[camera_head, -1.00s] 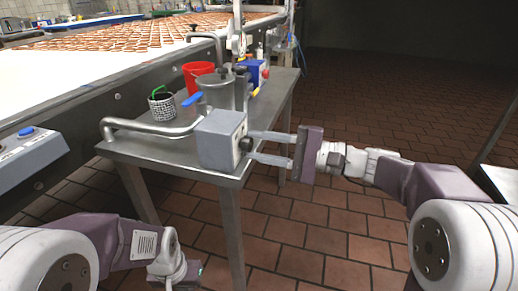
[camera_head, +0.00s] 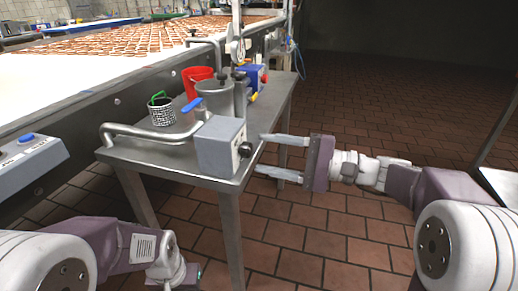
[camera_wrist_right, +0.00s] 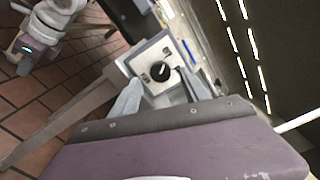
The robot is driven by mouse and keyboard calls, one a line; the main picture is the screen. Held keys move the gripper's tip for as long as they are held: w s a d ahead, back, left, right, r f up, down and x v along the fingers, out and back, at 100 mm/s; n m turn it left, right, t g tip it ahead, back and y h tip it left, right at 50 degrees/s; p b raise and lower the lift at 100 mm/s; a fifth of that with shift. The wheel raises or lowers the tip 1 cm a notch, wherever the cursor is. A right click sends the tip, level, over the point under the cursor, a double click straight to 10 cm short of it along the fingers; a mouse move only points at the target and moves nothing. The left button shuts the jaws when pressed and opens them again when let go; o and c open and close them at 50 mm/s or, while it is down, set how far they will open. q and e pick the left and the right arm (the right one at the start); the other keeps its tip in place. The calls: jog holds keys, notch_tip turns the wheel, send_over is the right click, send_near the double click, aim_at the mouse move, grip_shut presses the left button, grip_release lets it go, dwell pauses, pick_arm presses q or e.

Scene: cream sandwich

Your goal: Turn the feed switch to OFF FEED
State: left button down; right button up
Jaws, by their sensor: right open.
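The feed switch is a black round knob (camera_head: 245,150) on the right face of a grey metal box (camera_head: 219,150) at the table's near corner. In the right wrist view the knob (camera_wrist_right: 160,72) sits on a pale plate with markings too small to read. My right gripper (camera_head: 268,155) is open, its two fingers pointing left at the knob, apart from it with a small gap. In the right wrist view the fingers (camera_wrist_right: 158,92) flank the knob. My left arm is at the lower left; its gripper's fingers are not in view.
The steel table (camera_head: 180,165) carries a pipe (camera_head: 150,132), a wire-mesh cup (camera_head: 162,110), a red bucket (camera_head: 193,82) and a steel hopper (camera_head: 214,97) with a blue-handled valve. A conveyor (camera_head: 100,70) with wafers runs behind. The tiled floor to the right is clear.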

jog(key=p+v, duration=0.1)
jog(key=v, duration=0.5)
jog(key=shift+d+p, duration=0.2)
jog(key=shift+p, duration=0.15)
jog(key=shift+s+a, duration=0.1)
